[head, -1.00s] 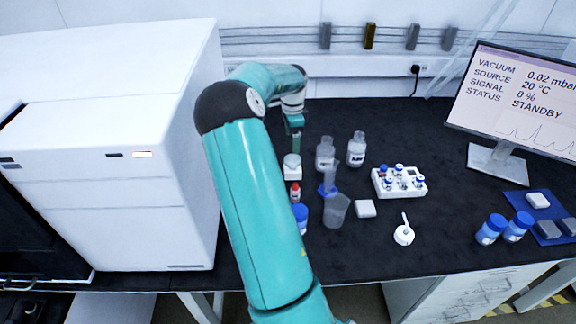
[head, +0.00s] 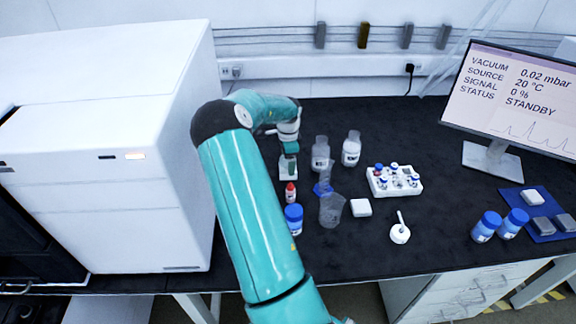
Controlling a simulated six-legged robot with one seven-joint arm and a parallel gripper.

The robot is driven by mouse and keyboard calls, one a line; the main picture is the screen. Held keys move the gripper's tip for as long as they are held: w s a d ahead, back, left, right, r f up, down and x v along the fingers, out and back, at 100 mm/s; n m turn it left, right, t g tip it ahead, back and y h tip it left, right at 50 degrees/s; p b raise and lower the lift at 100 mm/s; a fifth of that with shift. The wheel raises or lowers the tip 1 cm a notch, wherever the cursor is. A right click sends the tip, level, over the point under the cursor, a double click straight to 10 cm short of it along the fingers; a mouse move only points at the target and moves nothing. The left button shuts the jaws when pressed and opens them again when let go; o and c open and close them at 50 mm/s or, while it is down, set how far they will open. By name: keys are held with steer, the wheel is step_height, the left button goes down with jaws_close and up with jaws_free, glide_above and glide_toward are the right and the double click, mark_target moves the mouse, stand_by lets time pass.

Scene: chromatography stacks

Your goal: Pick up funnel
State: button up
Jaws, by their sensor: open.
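The white funnel (head: 400,233) sits on the black bench at the front, right of the clear beaker, its thin stem pointing up. My gripper (head: 288,166) is at the back left of the small items, well to the left of and behind the funnel. It points down and is open, in front of or over a small white item (head: 289,176). Its fingertips are small, and I cannot tell whether they touch that item. The funnel is fully in view, with nothing covering it.
Clear bottles (head: 320,154), a clear beaker (head: 332,209), a red-capped bottle (head: 291,193) and a blue-lidded jar (head: 294,217) stand near my arm. A vial rack (head: 395,182) is behind the funnel. Blue-capped jars (head: 487,226) stand right. Bench between funnel and jars is clear.

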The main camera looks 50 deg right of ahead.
steer(key=c, duration=1.1)
steer(key=shift+o, duration=0.2)
steer(key=shift+r, duration=0.1)
